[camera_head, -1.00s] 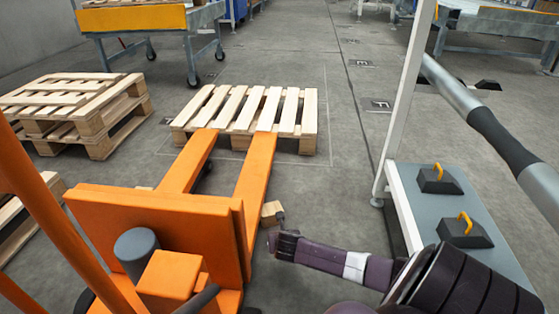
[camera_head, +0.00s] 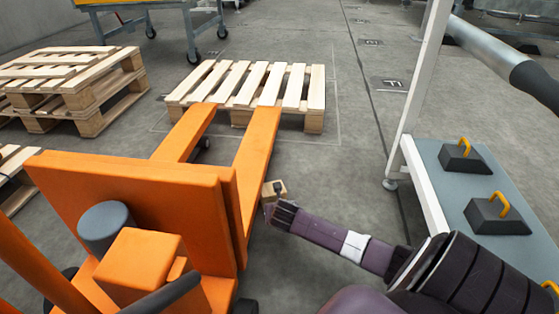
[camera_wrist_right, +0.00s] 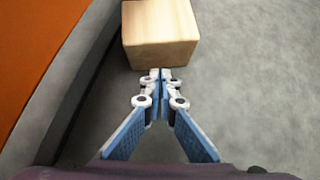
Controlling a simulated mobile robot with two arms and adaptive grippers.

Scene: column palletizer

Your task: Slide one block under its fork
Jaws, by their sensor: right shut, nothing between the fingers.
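An orange pallet jack (camera_head: 130,210) stands with its two forks reaching toward a wooden pallet, their far ends at the pallet's near side. A small wooden block (camera_head: 275,189) is on the floor beside the right fork (camera_head: 257,150). In the right wrist view the block (camera_wrist_right: 160,35) lies just ahead of my right gripper (camera_wrist_right: 155,76), close to the dark lower edge of the orange fork. The gripper's fingers are shut and empty, their tips at or very near the block's near face; I cannot tell if they touch. My left gripper is not in view.
The wooden pallet (camera_head: 250,84) lies flat on the floor ahead. Stacked pallets (camera_head: 75,75) are at the left. At the right is a grey-topped bench (camera_head: 475,195) with black blocks with yellow handles, and a white post (camera_head: 410,100).

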